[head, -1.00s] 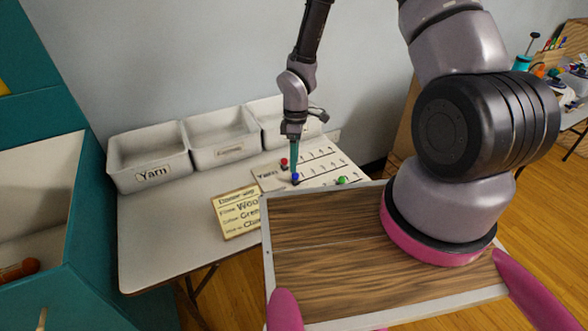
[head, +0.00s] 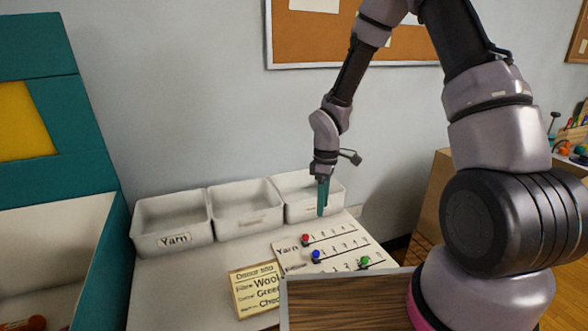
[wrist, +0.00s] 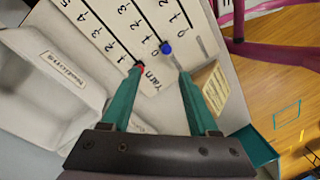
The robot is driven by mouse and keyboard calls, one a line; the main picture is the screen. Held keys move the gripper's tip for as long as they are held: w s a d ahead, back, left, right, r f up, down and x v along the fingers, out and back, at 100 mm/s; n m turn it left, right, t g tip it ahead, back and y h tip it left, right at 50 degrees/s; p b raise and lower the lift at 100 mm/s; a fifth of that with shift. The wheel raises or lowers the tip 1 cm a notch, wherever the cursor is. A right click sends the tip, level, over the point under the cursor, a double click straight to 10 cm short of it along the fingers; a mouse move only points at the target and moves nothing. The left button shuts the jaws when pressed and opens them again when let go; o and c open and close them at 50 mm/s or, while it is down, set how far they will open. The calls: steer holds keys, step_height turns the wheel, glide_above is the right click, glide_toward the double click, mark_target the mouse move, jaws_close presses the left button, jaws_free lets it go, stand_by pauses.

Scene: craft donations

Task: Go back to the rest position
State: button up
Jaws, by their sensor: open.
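My gripper (head: 323,197) is raised above the back part of the white counting board (head: 349,247), in front of the right bin. In the wrist view its two teal fingers (wrist: 155,73) are spread apart with nothing between them. The board carries a red peg (head: 306,239), a blue peg (head: 316,256) and a green peg (head: 364,262), beside rows of printed numbers. In the wrist view the blue peg (wrist: 167,47) shows just beyond the fingertips, and the red peg is partly covered by the left finger.
Three white bins stand along the wall: one labelled Yarn (head: 172,225), a middle one (head: 246,208) and a right one (head: 308,196). A donor slip card (head: 256,291) lies left of the board. A teal cabinet (head: 98,260) stands left. My wooden tray is in front.

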steer(key=s+d+r+m+t, duration=0.15)
steer(key=d+r+m, duration=0.25)
steer(key=r, duration=0.7)
steer(key=s+d+r+m+t, duration=0.1)
steer(key=d+r+m+t, duration=0.25)
steer(key=r, duration=0.85)
steer(key=s+d+r+m+t+y, duration=0.1)
steer(key=s+d+r+m+t, duration=0.2)
steer(key=s+r+m, duration=0.7)
steer(key=s+d+r, duration=0.1)
steer(key=s+r, duration=0.2)
steer(key=r, duration=0.1)
steer(key=shift+s+d+r+t+y, duration=0.15)
steer(key=shift+s+r+t+y, duration=0.15)
steer(key=shift+t, duration=0.1)
